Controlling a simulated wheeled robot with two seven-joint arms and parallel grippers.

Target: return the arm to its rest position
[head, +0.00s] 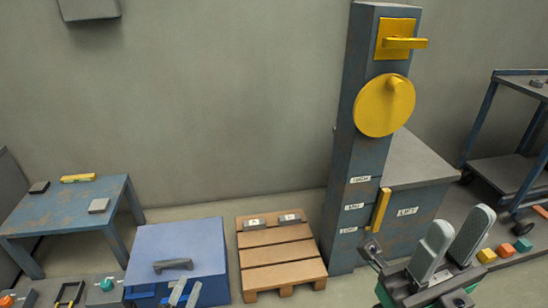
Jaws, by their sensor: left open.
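My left gripper (186,290) is at the bottom edge, in front of the blue box (205,245). Only its two light grey fingertips show, with a small gap between them; it is open and nothing shows between them. My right gripper (460,225) is at the lower right, in front of the grey-blue cabinet. Its two thick grey fingers point up and stand apart, with nothing seen between them. Its lower part is cut off by the bottom edge. The rest of both arms is mostly out of view.
A blue-grey column (345,150) with a yellow dial (376,110), yellow top lever (405,43) and yellow handle (381,210) stands right of centre. A wooden pallet (280,255) carries two labelled blocks. A blue table (60,210) is left; a rack (485,125) and coloured blocks (505,250) are right.

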